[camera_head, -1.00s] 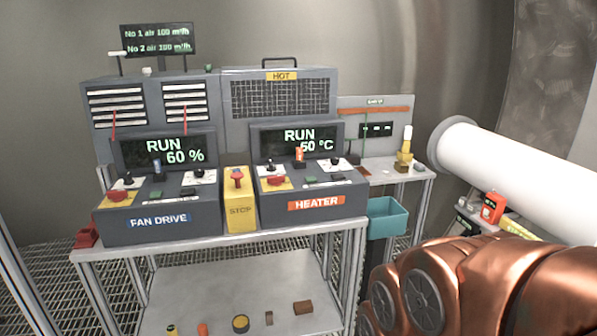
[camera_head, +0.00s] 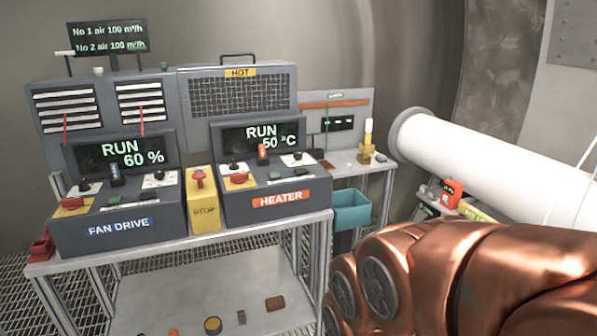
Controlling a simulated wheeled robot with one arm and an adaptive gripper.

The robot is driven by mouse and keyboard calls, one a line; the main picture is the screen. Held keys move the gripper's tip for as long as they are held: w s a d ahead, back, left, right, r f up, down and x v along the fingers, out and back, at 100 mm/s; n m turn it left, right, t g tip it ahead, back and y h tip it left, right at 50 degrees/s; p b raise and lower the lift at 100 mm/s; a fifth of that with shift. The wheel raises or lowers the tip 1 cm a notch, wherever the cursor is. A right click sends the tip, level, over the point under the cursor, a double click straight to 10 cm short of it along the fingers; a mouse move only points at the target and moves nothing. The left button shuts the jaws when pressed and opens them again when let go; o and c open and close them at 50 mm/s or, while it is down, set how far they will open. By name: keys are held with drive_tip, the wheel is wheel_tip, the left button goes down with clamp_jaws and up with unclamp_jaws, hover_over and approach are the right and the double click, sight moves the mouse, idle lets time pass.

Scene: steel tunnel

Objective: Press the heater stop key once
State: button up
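The heater console (camera_head: 277,211) stands on the bench right of the fan drive console, with an orange HEATER label. Its screen (camera_head: 262,136) reads RUN 50 °C. On its sloped panel are a green key (camera_head: 275,175), a dark key (camera_head: 301,172) to its right, and a red knob (camera_head: 238,178) on a yellow plate. The key markings are too small to read, so I cannot tell for certain which is the stop key. My copper-coloured arm fills the lower right, right of the bench and apart from the console in the picture. My gripper is out of view.
The fan drive console (camera_head: 118,225) reads RUN 60 %. A yellow STOP box (camera_head: 204,214) with a red button sits between the consoles. A teal bin (camera_head: 351,211) hangs right of the bench. A large white pipe (camera_head: 490,165) runs behind my arm.

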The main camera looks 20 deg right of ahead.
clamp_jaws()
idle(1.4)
